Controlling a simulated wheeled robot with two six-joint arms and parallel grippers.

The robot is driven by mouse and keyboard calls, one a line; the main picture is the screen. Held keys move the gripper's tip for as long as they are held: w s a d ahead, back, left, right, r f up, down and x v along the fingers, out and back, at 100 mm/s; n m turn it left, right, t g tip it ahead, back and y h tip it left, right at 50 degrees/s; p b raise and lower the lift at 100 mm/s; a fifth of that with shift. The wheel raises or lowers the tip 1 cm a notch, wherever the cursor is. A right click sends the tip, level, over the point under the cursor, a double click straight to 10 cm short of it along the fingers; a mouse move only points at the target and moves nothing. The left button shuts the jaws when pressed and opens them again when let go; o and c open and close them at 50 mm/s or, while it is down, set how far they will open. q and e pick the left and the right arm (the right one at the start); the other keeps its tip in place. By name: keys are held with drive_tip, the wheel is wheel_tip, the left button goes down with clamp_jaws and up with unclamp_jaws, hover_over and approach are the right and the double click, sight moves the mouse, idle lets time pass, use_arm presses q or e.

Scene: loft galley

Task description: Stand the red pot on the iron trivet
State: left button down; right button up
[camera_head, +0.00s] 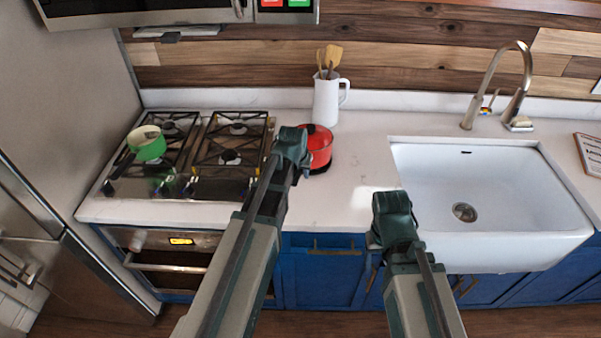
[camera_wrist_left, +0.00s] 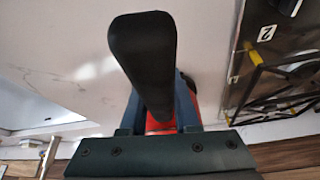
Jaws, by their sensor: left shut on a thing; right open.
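The red pot (camera_head: 320,146) is upright over the white counter, just right of the stove. My left gripper (camera_head: 301,168) is beside it, shut on its black handle. In the left wrist view the handle (camera_wrist_left: 143,62) runs between the fingers of my left gripper (camera_wrist_left: 158,110), with a little of the red pot (camera_wrist_left: 160,124) behind. A dark edge, apparently the iron trivet (camera_head: 321,169), shows under the pot. Most of it is hidden, and I cannot tell whether the pot touches it. My right gripper (camera_head: 390,220) is open and empty in front of the counter, left of the sink.
A green pan (camera_head: 147,143) stands on the gas stove (camera_head: 230,178) at left. A white jug (camera_head: 326,101) with wooden utensils stands behind the pot. A white sink (camera_head: 480,190) with a tap (camera_head: 521,75) is at right. The counter (camera_head: 352,180) between pot and sink is clear.

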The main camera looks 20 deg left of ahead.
sight(296, 175)
use_arm(q)
drive_tip(key=shift+f, duration=0.5)
drive_tip(key=shift+b, duration=0.3)
drive_tip(key=c, duration=0.6)
unclamp_jaws()
drive_tip(key=shift+o, duration=0.2)
drive_tip(key=shift+s, duration=0.1)
drive_tip(key=p+v, duration=1.2)
drive_tip(key=v, duration=0.1)
drive_tip(key=shift+s+r+p, duration=0.1)
drive_tip(key=shift+r+p, duration=0.25)
drive_tip(key=shift+p, duration=0.05)
drive_tip(key=shift+f, duration=0.1)
